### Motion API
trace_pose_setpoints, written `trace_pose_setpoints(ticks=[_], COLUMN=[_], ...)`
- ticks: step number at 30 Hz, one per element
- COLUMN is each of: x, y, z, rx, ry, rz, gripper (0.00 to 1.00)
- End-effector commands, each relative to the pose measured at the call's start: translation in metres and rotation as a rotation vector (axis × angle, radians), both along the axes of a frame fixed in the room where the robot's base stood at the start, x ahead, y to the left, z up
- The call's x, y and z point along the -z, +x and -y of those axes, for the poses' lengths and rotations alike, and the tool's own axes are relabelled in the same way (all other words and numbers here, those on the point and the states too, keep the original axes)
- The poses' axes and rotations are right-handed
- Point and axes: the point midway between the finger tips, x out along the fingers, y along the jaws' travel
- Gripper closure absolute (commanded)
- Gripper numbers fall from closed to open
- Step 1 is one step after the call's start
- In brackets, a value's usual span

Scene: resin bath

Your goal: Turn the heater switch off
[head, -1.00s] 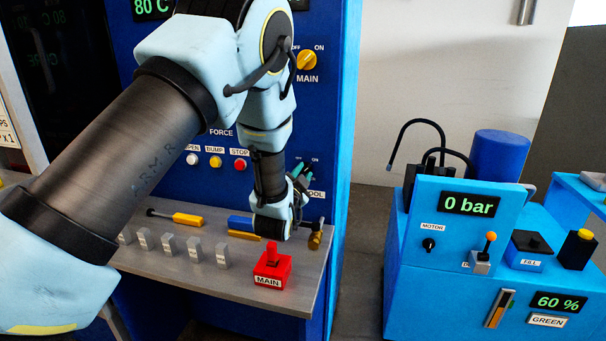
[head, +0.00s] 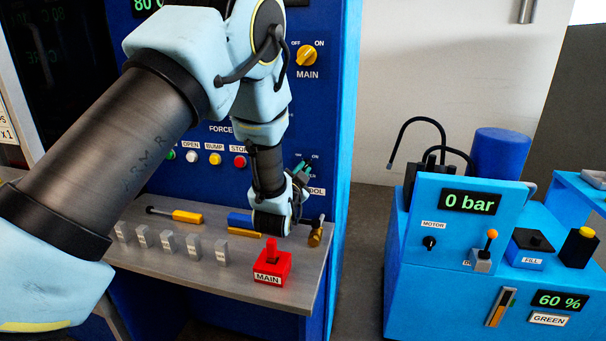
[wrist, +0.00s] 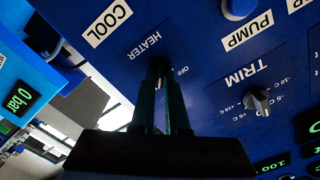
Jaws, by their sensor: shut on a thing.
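The blue panel carries a HEATER label (wrist: 145,42) in the wrist view, with a small OFF mark (wrist: 182,70) beside the switch spot. My gripper (wrist: 160,68) has its two dark fingers at that spot, shut on the heater switch. The fingers hide nearly all of the switch, so its pointing direction cannot be read. In the head view my gripper (head: 302,172) reaches the lower right of the machine's blue panel, and the switch itself is hidden there.
The TRIM knob (wrist: 257,99) and the PUMP label (wrist: 248,31) lie right of the fingers; the COOL label (wrist: 107,22) lies left. A shelf below holds a red MAIN block (head: 272,265), grey blocks and a yellow-handled tool (head: 187,216). A blue pump unit (head: 458,215) stands at right.

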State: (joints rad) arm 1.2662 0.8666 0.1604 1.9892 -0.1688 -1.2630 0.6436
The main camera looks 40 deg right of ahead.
Motion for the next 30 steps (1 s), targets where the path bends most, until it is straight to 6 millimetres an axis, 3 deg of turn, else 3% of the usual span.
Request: trace_pose_setpoints(ticks=[30], x=[0.0064], y=[0.0014], z=[-0.0011], rx=[0.000], ry=[-0.491], rz=[-0.762], gripper=[1.00])
